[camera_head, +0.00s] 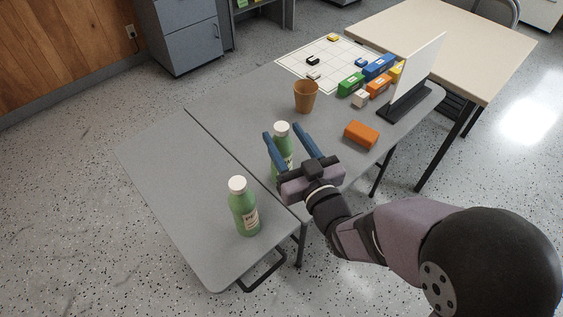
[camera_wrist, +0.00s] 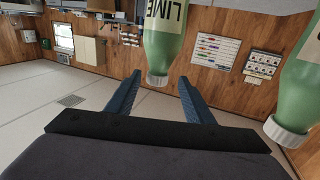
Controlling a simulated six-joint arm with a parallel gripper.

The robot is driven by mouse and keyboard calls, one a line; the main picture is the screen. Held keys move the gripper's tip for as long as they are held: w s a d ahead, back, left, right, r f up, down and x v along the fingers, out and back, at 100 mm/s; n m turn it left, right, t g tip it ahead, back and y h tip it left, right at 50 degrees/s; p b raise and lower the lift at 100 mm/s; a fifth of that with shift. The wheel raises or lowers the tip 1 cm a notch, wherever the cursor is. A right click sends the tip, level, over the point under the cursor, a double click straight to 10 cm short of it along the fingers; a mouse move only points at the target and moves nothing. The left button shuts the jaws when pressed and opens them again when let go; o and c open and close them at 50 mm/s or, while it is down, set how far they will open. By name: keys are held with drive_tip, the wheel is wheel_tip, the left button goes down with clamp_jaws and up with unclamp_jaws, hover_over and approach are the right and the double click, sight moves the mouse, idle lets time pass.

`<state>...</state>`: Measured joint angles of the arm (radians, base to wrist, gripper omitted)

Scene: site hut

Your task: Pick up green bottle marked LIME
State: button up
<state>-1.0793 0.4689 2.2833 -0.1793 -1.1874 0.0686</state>
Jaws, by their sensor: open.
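The green bottle marked LIME (camera_wrist: 168,28) has a white cap and a pale label. It appears upside down in the wrist view, straight ahead of my gripper (camera_wrist: 160,76). In the head view this bottle (camera_head: 282,131) stands upright on the grey table, partly hidden behind my gripper (camera_head: 282,132). My gripper is open and empty, its two blue fingers pointing towards the bottle on either side of it. I cannot tell whether the fingertips reach past the bottle's near side.
A second green bottle (camera_head: 243,212) stands nearer on the lower left table part; its label is unreadable here. It also shows at the right in the wrist view (camera_wrist: 303,88). An orange cup (camera_head: 305,98), orange block (camera_head: 361,135) and white panel (camera_head: 418,68) stand beyond.

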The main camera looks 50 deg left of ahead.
drive_tip(key=shift+w+a, duration=0.2)
drive_tip(key=shift+a, duration=0.25)
drive_tip(key=p+x, duration=0.2)
drive_tip(key=x, duration=0.4)
drive_tip(key=shift+w+r, duration=0.15)
drive_tip(key=shift+w, duration=0.05)
drive_tip(key=shift+a, duration=0.1)
clamp_jaws()
